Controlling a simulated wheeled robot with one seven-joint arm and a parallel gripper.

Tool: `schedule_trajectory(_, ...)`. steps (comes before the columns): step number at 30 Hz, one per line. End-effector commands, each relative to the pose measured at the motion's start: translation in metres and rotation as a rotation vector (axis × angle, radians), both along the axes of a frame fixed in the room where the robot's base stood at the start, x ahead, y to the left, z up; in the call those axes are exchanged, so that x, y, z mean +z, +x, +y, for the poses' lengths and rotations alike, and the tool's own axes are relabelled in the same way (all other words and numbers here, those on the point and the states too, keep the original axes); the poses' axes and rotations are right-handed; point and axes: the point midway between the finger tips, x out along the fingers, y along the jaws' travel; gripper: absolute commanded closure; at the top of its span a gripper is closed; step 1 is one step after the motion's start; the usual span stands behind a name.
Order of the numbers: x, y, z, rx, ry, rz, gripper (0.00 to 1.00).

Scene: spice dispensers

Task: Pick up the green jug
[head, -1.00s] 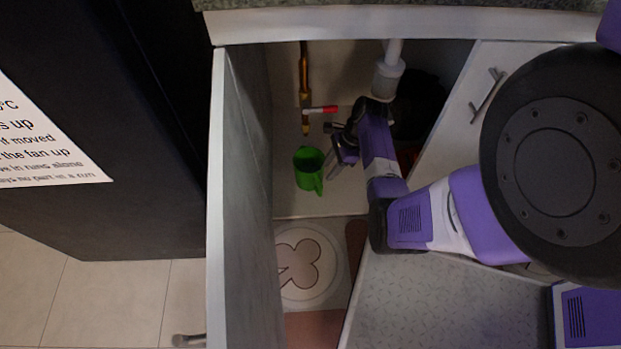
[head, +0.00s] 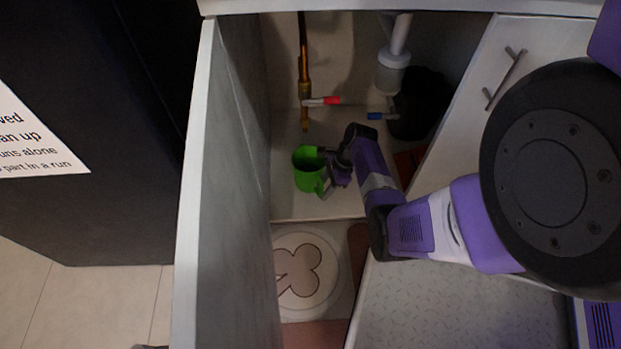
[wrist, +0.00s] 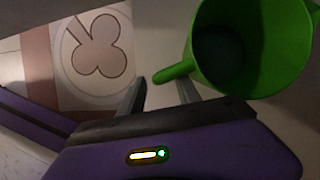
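The green jug (head: 307,172) stands on the cabinet floor under the sink, near the left wall, with its handle toward the front right. In the wrist view the jug (wrist: 279,50) is at the upper right, its open mouth facing the camera. My gripper (head: 325,172) is at the jug's right side. In the wrist view my gripper (wrist: 163,88) is open, with its two fingers apart. The tip of the jug's handle (wrist: 174,72) shows at the gap between the fingertips. I cannot tell whether either finger touches it.
The open cabinet door (head: 215,200) stands to the left. A copper pipe (head: 304,70) and a white drain pipe (head: 393,68) are behind. A red-and-white valve (head: 322,101) and a black bag (head: 420,105) are at the back. A patterned mat (head: 302,270) lies in front.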

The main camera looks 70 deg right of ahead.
Motion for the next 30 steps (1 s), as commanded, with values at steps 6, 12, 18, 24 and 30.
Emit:
schedule_trajectory(6,-0.028,0.009,0.005,0.001,0.000,0.000,0.60)
schedule_trajectory(12,-0.027,0.010,0.006,0.001,-0.001,-0.001,0.60)
schedule_trajectory(18,-0.027,0.010,0.006,0.001,0.000,0.000,0.94)
schedule_trajectory(24,-0.027,0.010,0.006,0.001,0.000,0.000,1.00)
schedule_trajectory(30,-0.027,0.010,0.006,0.001,0.000,0.000,1.00)
